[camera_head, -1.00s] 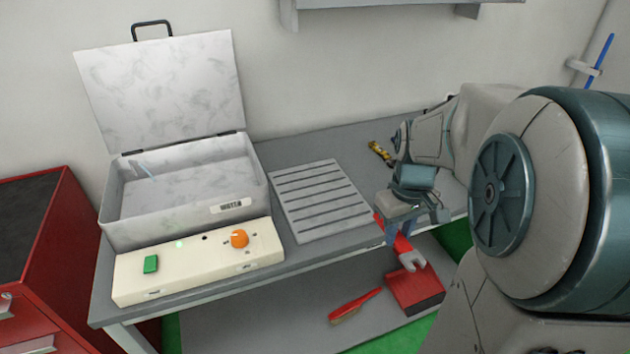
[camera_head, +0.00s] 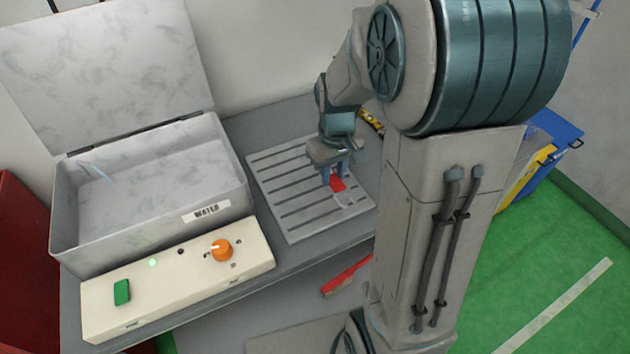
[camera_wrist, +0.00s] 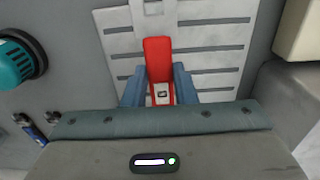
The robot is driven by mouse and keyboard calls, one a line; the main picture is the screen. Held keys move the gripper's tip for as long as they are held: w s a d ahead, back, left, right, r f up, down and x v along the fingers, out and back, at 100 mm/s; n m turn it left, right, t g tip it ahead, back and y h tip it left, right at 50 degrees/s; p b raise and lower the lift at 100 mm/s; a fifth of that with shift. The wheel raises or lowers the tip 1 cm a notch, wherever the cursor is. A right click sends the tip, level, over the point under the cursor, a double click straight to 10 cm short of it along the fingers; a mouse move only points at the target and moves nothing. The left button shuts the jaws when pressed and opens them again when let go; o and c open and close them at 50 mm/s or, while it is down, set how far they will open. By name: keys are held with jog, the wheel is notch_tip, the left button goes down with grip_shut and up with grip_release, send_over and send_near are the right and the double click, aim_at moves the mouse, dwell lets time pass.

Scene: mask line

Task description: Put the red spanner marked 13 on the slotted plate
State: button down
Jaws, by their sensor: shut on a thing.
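My gripper (camera_head: 336,176) is shut on the red spanner (camera_head: 338,184) over the right part of the slotted plate (camera_head: 298,222). In the wrist view the red spanner (camera_wrist: 158,58) runs between the two blue fingers of my gripper (camera_wrist: 159,90), with a small dark mark on a pale patch near them; the number is too small to read. Its pale open end points toward the front of the plate in the head view. The grey slotted plate (camera_wrist: 215,65) lies beneath it in the wrist view. I cannot tell whether the spanner touches the plate.
An open box labelled WATER (camera_head: 150,190) and a cream control panel (camera_head: 190,275) with a green switch and orange knob stand left of the plate. A yellow item (camera_head: 370,122) lies behind my arm. A red-handled brush (camera_head: 345,275) is on the lower shelf. The plate's left part is clear.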

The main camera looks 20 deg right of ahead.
aim_at(317, 196)
jog(key=w+a+f, duration=0.2)
jog(key=a, duration=0.1)
jog(key=shift+w+f, duration=0.15)
jog(key=shift+f, duration=0.05)
jog(key=shift+f+p, duration=0.5)
jog(key=shift+f, duration=1.4)
jog(key=shift+f, duration=0.15)
jog(key=c, duration=1.2)
grip_release()
jog(key=shift+o, duration=0.2)
